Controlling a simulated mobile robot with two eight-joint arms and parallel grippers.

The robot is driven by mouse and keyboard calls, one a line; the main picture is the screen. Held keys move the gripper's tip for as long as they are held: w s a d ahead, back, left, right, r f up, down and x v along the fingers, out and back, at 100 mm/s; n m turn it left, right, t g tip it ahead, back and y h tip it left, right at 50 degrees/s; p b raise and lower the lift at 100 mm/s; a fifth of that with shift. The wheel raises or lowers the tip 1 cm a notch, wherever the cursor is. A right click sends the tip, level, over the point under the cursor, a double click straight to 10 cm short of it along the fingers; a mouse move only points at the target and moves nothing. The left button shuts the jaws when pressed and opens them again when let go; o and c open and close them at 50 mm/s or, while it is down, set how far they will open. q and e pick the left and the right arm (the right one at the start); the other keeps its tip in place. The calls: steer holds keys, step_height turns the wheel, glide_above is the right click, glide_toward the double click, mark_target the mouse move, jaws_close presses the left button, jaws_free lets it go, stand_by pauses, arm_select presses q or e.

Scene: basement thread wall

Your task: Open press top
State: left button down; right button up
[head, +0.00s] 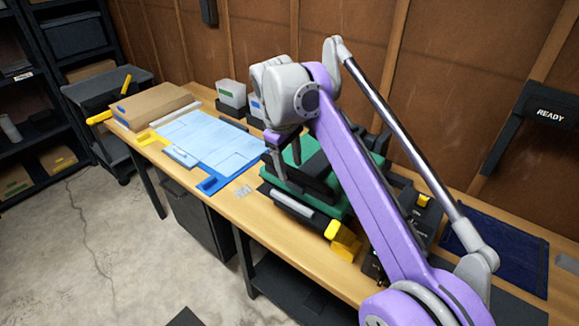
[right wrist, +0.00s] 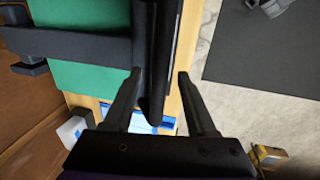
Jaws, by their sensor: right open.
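The press (head: 325,207) has a green top with black bars across it and sits on the wooden workbench, partly hidden by my right arm. Its top looks lowered over the dark base. In the right wrist view the green top (right wrist: 95,80) is at the upper left, with a long black bar (right wrist: 157,50) along its edge. My right gripper (head: 281,163) is open at the front left edge of the press. In the right wrist view its fingers (right wrist: 160,78) straddle the line of the bar; contact cannot be told. My left gripper is out of view.
A yellow block (head: 343,240) sits at the press's front corner. Light blue sheets (head: 205,138), a cardboard box (head: 152,106) and a white bin (head: 231,92) are to the left. A dark blue mat (head: 505,250) lies right. The wooden wall stands close behind the bench.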

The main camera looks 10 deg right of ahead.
steer(key=shift+f, duration=0.1)
jaws_close()
stand_by(0.3)
stand_by(1.1)
